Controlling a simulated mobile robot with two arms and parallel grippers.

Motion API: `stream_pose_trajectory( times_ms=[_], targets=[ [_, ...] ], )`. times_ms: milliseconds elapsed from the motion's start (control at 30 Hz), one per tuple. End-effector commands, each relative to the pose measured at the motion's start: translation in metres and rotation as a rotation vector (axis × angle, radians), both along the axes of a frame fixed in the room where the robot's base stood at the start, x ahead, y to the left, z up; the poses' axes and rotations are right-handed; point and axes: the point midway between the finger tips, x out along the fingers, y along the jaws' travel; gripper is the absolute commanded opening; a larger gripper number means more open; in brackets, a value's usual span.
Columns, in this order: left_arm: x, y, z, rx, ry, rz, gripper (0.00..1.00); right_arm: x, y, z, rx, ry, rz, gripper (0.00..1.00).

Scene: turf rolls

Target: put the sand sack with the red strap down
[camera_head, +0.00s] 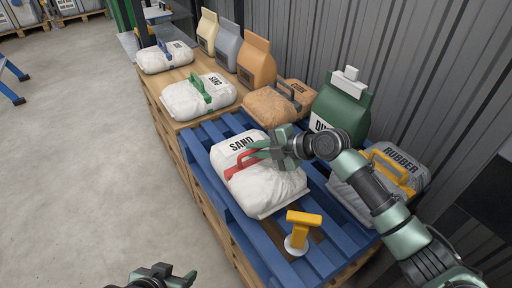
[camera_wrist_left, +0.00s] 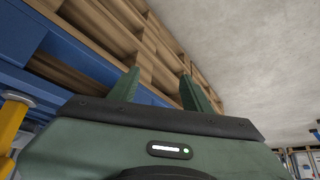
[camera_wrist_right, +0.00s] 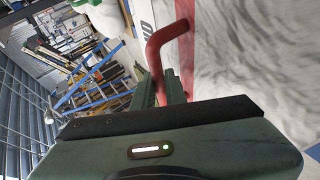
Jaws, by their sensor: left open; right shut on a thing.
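The white sand sack (camera_head: 270,193) with the red strap (camera_head: 238,165) is at the blue pallet (camera_head: 236,204) in the head view. I cannot tell whether it rests fully on the slats or hangs just above them. My right gripper (camera_head: 258,152) is shut on the red strap, over the sack's top. In the right wrist view the strap (camera_wrist_right: 160,42) passes between the fingers (camera_wrist_right: 163,88), with the sack's white cloth (camera_wrist_right: 245,50) beside it. My left gripper (camera_head: 160,277) is low at the bottom edge, away from the sack, open and empty in its wrist view (camera_wrist_left: 158,85).
A yellow-handled tool (camera_head: 302,222) stands on the pallet in front of the sack. A grey rubber sack (camera_head: 360,198) is to the right, a green bag (camera_head: 340,112) and a brown sack (camera_head: 272,105) behind. A green-strapped sack (camera_head: 180,100) lies to the left.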

Motion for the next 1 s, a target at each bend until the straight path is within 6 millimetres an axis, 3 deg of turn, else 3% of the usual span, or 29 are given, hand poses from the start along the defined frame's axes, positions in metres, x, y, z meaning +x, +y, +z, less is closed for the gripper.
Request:
stream_pose_trajectory(
  times_ms=[33,67,100,133,533,833,1000],
  targets=[
    [0.0,0.0,0.001,0.0,0.0,0.0,0.49,0.003,0.002,0.011,0.014,-0.017,-0.001,0.0],
    [0.0,0.0,0.0,0.0,0.0,0.0,0.49,0.0,0.0,-0.001,-0.002,0.002,0.001,0.21],
    [0.0,0.0,0.0,0.0,0.001,0.0,0.49,0.0,0.0,-0.001,-0.002,0.003,0.0,0.32],
    [0.0,0.0,0.0,0.0,0.001,0.0,0.49,0.0,0.0,-0.001,-0.002,0.003,0.0,0.34],
    [-0.002,0.001,0.0,0.002,0.013,0.0,0.49,-0.003,-0.006,0.003,-0.002,0.001,0.0,0.34],
    [-0.051,0.016,-0.013,0.048,0.23,0.019,0.49,-0.028,-0.05,0.033,-0.005,0.001,-0.001,0.34],
    [-0.062,0.019,-0.013,0.057,0.278,0.023,0.49,-0.042,-0.074,0.049,-0.004,0.0,-0.001,0.34]
  ],
)
